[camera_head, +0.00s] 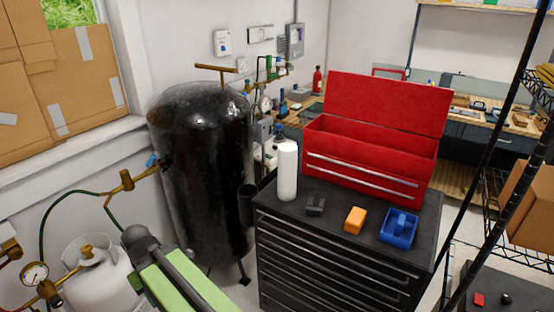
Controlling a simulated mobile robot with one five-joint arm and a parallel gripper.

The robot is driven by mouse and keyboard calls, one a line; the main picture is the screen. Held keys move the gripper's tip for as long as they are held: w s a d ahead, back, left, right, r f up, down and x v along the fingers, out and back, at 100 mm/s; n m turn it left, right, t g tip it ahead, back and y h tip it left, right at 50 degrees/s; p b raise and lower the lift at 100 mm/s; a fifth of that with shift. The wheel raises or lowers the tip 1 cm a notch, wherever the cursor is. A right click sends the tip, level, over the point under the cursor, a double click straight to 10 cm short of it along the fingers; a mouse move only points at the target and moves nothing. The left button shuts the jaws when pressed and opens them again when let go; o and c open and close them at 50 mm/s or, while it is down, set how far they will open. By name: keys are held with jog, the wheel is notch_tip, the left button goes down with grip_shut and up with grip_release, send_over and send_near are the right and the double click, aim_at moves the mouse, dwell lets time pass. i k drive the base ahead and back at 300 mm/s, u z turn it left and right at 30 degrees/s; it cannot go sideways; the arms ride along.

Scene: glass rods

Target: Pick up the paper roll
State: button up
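The paper roll (287,172) is a plain white cylinder. It stands upright on the back left part of the black top of a drawer cabinet (275,238), to the left of an open red toolbox (368,172). Its whole front side shows and nothing covers it. My gripper's fingers are not visible in this view, so I cannot see whether they are open or shut.
A small dark object (316,206), an orange block (355,220) and a blue bin (399,228) sit in front of the toolbox. A tall black tank (200,180) stands left of the cabinet. A wire shelf (497,215) is at the right.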

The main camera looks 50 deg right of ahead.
aim_at(287, 151)
jog(key=z, duration=0.1)
jog(key=i, duration=0.9)
jog(key=z, duration=0.1)
